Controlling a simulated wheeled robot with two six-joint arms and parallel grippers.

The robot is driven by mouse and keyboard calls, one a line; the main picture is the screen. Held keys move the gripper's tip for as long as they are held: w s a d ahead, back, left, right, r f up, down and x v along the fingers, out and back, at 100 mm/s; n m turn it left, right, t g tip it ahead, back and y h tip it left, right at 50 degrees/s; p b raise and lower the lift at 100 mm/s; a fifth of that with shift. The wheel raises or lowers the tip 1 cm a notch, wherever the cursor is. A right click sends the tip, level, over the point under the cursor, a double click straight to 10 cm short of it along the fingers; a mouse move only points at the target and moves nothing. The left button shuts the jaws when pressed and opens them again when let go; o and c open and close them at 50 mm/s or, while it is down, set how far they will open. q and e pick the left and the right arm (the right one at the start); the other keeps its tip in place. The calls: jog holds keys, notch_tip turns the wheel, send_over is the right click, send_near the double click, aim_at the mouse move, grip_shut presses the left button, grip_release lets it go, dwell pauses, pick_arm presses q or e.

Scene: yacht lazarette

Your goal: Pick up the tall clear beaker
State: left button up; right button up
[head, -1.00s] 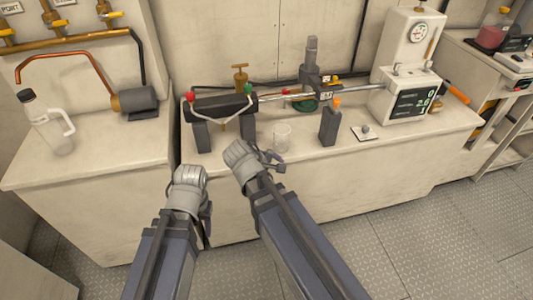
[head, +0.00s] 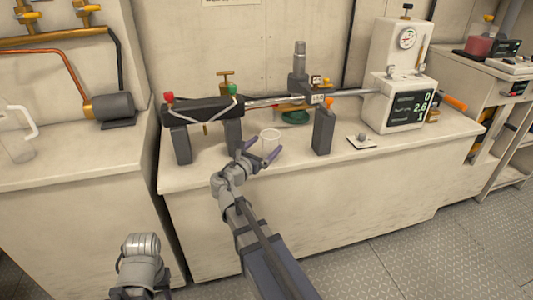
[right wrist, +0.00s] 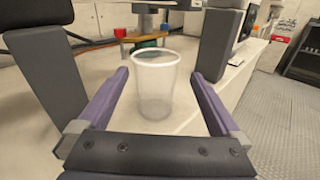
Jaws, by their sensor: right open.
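The clear beaker (head: 269,140) stands upright on the pale bench, just in front of the black bar apparatus. In the right wrist view the beaker (right wrist: 155,92) is between the two purple fingers, with a visible gap on each side. My right gripper (head: 261,157) is open and empty, reaching in at the beaker low over the bench top. My left gripper (head: 141,272) is at the bottom edge, away from the beaker; its fingers are hidden, so their state does not show.
A black bar on grey posts (head: 205,113) stands behind left of the beaker. A dark upright block (head: 323,131) is to its right, then a small switch plate (head: 362,140) and a gauge machine (head: 397,75). A clear handled jug (head: 17,135) is far left.

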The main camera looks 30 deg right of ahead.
aim_at(267, 143)
jog(key=shift+w+d+n+t, duration=0.1)
jog(key=shift+w+n+t, duration=0.1)
jog(key=shift+n+t, duration=0.15)
jog(key=shift+d, duration=0.1)
jog(key=shift+x, duration=1.25)
jog(key=x, duration=0.2)
jog(key=b+x, duration=0.1)
jog(key=x, duration=0.1)
jog(key=shift+w+f, duration=0.25)
jog(key=shift+f, duration=0.15)
jog(key=shift+w+d, duration=0.2)
jog(key=shift+d, duration=0.25)
jog(key=shift+a, duration=0.1)
jog(key=c, duration=1.3)
